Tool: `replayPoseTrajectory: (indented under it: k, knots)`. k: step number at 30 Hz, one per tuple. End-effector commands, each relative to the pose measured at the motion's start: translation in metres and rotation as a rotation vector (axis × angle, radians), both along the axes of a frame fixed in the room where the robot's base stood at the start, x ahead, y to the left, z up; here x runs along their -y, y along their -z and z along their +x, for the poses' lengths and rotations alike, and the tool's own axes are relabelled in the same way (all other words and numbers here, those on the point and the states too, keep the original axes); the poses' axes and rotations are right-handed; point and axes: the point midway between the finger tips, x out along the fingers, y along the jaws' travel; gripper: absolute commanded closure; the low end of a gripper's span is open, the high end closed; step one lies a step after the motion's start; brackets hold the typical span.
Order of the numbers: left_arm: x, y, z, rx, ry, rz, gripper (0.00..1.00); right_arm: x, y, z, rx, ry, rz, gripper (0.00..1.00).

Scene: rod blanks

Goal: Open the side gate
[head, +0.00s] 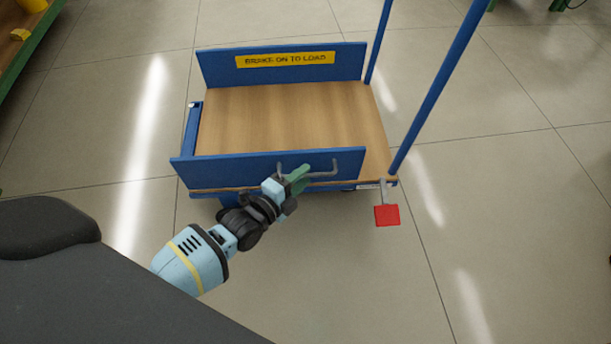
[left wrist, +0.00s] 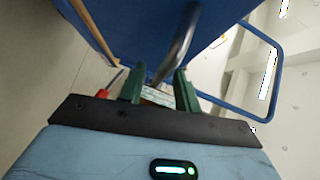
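The near side gate (head: 225,168) is a blue panel standing upright along the near edge of a flat cart. A grey U-shaped handle (head: 325,174) is fixed to it towards the right; it also shows in the left wrist view (left wrist: 180,45). My left gripper (head: 300,178) is at this handle, partly hiding its left portion. In the left wrist view its green fingers (left wrist: 158,88) stand apart, with the bar running down towards the gap between them. I see no clear contact. My right gripper is not in view.
The cart has a wooden deck (head: 290,112), a far blue panel with a yellow "BRAKE ON TO LOAD" label (head: 285,60), and blue push-handle posts (head: 440,90) at the right. A red pedal (head: 386,215) sticks out at the near right corner. The floor around is clear.

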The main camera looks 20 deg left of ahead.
Motion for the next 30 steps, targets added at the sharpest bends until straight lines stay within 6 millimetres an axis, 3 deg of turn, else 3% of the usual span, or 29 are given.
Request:
replayPoseTrajectory:
  k: [6,14,21,30]
  knots:
    - [0.0041,0.002,0.0137,0.0,0.0,0.0,0.68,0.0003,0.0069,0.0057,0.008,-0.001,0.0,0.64]
    - [0.0044,0.0015,0.0143,0.0,0.0,0.0,0.68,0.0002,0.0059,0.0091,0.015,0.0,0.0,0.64]
    - [0.0043,0.0016,0.0141,0.0,0.0,0.0,0.99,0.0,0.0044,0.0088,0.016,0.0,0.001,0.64]
    - [0.0042,0.0016,0.0138,0.0,0.0,0.0,1.0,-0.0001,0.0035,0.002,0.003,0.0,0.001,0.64]
